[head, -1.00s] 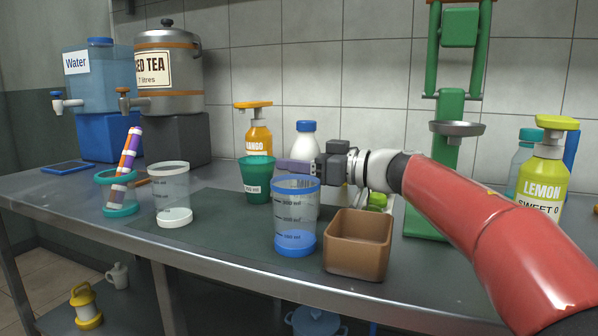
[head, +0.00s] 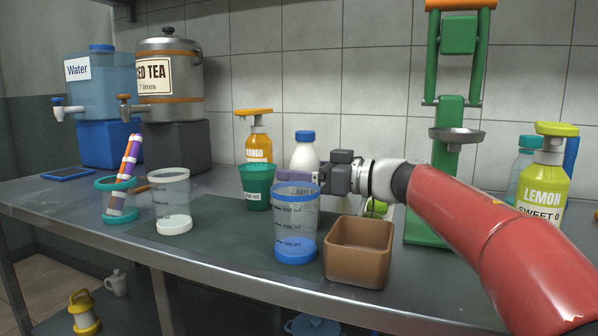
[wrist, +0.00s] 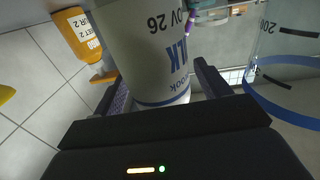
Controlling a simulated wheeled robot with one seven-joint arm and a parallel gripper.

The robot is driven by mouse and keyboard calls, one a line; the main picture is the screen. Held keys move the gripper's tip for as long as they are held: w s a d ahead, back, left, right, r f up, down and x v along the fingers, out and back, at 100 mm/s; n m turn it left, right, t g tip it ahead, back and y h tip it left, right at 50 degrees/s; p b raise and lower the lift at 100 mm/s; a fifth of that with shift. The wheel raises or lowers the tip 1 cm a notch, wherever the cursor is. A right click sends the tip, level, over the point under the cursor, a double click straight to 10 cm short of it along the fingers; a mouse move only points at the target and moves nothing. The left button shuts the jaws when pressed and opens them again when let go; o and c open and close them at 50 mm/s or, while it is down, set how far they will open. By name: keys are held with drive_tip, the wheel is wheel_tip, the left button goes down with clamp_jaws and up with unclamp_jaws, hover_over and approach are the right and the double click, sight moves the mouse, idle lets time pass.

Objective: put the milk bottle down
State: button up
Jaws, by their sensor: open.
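The milk bottle (head: 304,153) is white with a blue cap and stands upright on the table behind the blue-rimmed measuring cup. Its lower part is hidden by that cup and my gripper in the head view. My gripper (head: 298,176) is at the bottle's side, its jaws pointing left. In the wrist view the bottle (wrist: 150,50) fills the space between my two open fingers (wrist: 160,92), its printed label facing the camera. I cannot tell whether either finger touches it.
The blue-rimmed measuring cup (head: 295,225) and a brown square box (head: 358,262) stand just in front of my gripper. A green cup (head: 256,188) and a mango bottle (head: 259,145) are close left and behind. A green press (head: 447,150) stands to the right.

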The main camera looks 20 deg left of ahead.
drive_tip(key=s+d, duration=0.1)
drive_tip(key=d, duration=1)
drive_tip(key=shift+s, duration=0.4)
